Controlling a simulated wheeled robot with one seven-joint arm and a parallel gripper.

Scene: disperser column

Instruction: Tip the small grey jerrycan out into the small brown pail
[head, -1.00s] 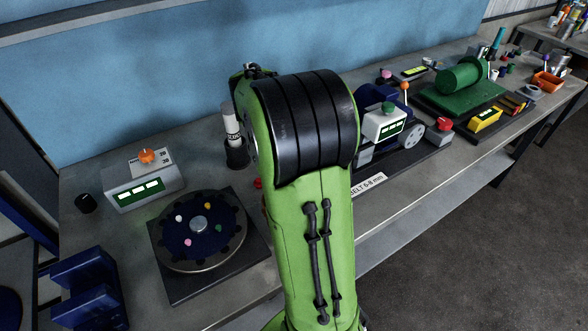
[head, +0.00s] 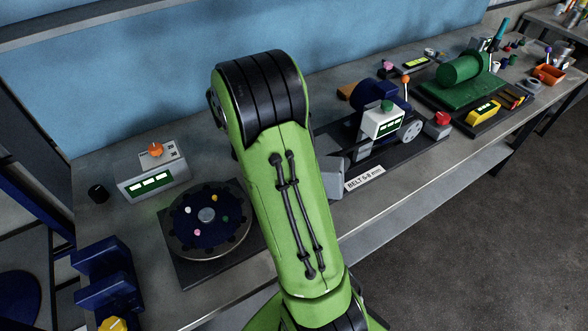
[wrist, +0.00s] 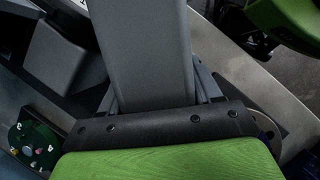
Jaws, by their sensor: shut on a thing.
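In the wrist view a smooth grey body, which I take to be the small grey jerrycan (wrist: 145,45), fills the middle and runs off the top edge. My gripper (wrist: 158,88) is shut on it, with narrow metal parts showing at both sides. The jerrycan's mouth and its far end are out of view. In the head view my raised green arm hides the gripper and the jerrycan. I cannot make out the small brown pail in either view.
The bench carries a dark round disc (head: 208,216) with coloured pieces, and a grey display box (head: 152,176) behind it. Right of my arm stand a belt machine with a white display unit (head: 383,121) and a green cylinder machine (head: 461,70). A blue block stand (head: 103,272) is at front left.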

